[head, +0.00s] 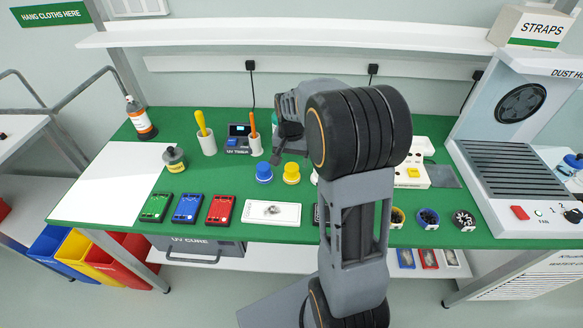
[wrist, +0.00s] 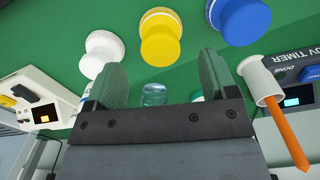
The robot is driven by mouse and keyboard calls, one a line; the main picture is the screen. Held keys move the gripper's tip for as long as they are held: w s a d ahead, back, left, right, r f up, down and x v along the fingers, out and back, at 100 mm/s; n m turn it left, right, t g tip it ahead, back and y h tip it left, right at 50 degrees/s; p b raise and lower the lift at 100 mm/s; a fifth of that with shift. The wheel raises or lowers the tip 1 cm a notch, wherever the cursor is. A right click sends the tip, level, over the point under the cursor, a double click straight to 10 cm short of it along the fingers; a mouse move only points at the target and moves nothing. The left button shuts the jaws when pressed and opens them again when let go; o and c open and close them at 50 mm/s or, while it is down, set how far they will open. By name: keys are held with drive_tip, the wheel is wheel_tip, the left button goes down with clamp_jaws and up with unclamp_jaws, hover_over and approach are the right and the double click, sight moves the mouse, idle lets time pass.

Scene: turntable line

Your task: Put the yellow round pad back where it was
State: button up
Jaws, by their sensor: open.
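The yellow round pad (head: 291,173) stands on the green bench top, between a blue round pad (head: 264,172) and a white round pad (head: 314,177) that my arm partly hides. In the wrist view the yellow pad (wrist: 160,37) is a knob with a pale band, just beyond my fingertips. The blue pad (wrist: 245,18) is to its right there and the white pad (wrist: 100,52) to its left. My gripper (wrist: 162,72) is open, its two green fingers apart with nothing gripped. A clear, bluish small item (wrist: 153,95) shows between the fingers, partly hidden by my gripper.
A cup with an orange-handled tool (head: 254,140) and the UV timer (head: 238,138) stand close by. A white tray (head: 271,213) and green, blue and red boxes (head: 188,208) lie in front. A white sheet (head: 110,185) covers the left end.

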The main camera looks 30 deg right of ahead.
sight(291, 168)
wheel_tip(291, 168, up, 5)
drive_tip(key=shift+r, duration=0.1)
drive_tip(key=shift+a+r, duration=0.15)
drive_tip(key=shift+r, duration=0.15)
drive_tip(key=s+a+n+t, duration=0.1)
drive_tip(key=s+a+n, duration=0.3)
drive_tip(key=s, duration=0.4)
drive_tip(key=s+a+r+n+t, duration=0.1)
drive_tip(key=s+a+n+t, duration=0.1)
drive_tip(key=s+a, duration=0.3)
drive_tip(key=s+n, duration=0.1)
drive_tip(key=s, duration=0.2)
drive_tip(key=shift+a+n+t, duration=0.15)
drive_tip(key=shift+n+t, duration=0.15)
drive_tip(key=shift+n, duration=0.1)
drive_tip(key=shift+r, duration=0.1)
drive_tip(key=shift+r+p, duration=0.35)
